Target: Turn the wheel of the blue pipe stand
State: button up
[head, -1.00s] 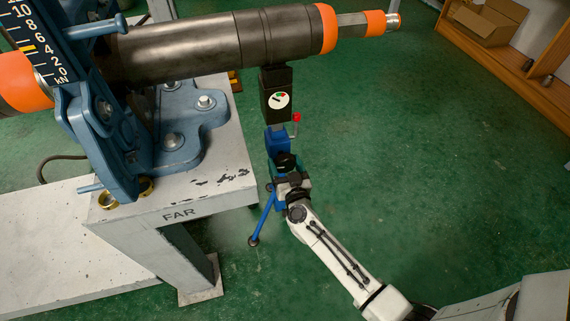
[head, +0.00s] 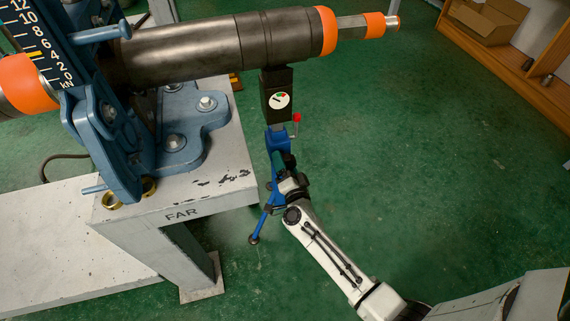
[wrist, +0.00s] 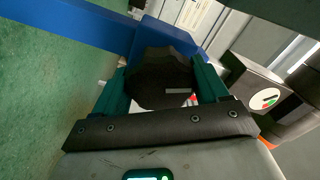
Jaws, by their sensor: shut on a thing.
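The blue pipe stand (head: 277,142) stands on the floor beside the bench, its black head under the end of the pipe (head: 225,45). A white dial (head: 280,100) is on that head, and a red-knobbed lever (head: 297,118) sticks out below it. My gripper (head: 284,160) is at the stand's column. In the wrist view the dark, lobed wheel (wrist: 160,75) sits between the teal fingers of my gripper (wrist: 162,85), which is shut on it. In the head view my gripper mostly hides the wheel.
The grey bench marked FAR (head: 190,205) is close on the left, with a blue vise (head: 185,115) clamped around the pipe. A stand leg (head: 264,222) reaches down beside my gripper. Green floor lies clear to the right, up to a wooden shelf (head: 530,60).

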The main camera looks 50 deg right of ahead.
jog(key=m, duration=0.3)
jog(key=shift+a+f+m, duration=0.1)
jog(key=shift+f+m, duration=0.05)
jog(key=shift+m, duration=0.15)
jog(key=m, duration=0.3)
jog(key=shift+m+b, duration=0.3)
jog(key=shift+b, duration=0.1)
jog(key=m+b, duration=0.1)
jog(key=m, duration=0.3)
jog(key=shift+m, duration=1.3)
jog(key=shift+a, duration=0.1)
jog(key=o, duration=1)
jog(key=shift+r+m, duration=0.25)
jog(key=shift+m, duration=0.05)
jog(key=v, duration=1)
jog(key=shift+s+a, duration=0.2)
jog(key=shift+s, duration=0.1)
